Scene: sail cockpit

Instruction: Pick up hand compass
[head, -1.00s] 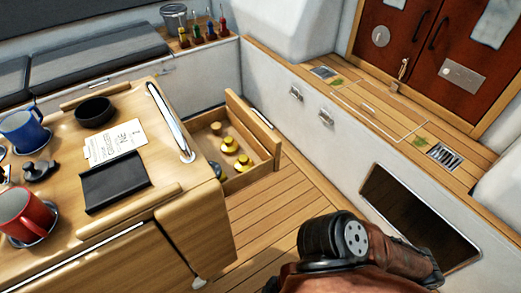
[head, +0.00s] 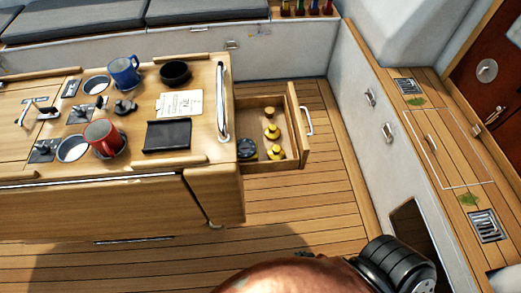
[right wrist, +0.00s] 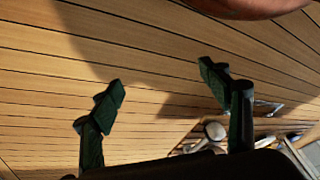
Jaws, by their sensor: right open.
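The open drawer (head: 291,160) at the table's right end holds a round black object with yellow (head: 247,149), which looks like the hand compass. It lies at the drawer's left side, partly close under the table edge. Several small yellow pieces (head: 272,132) stand beside it. My right gripper (right wrist: 163,85) is open and empty above the plank floor in the right wrist view. In the head view only my right arm shows at the bottom, apart from the drawer; its fingers are hidden. My left gripper is not in view.
The table (head: 215,180) carries a blue mug (head: 124,72), a red mug (head: 102,137), a black bowl (head: 174,74), a paper card (head: 180,103) and a black tray (head: 167,135). A white side wall (head: 350,130) stands right of the drawer. The floor (head: 300,205) in front is clear.

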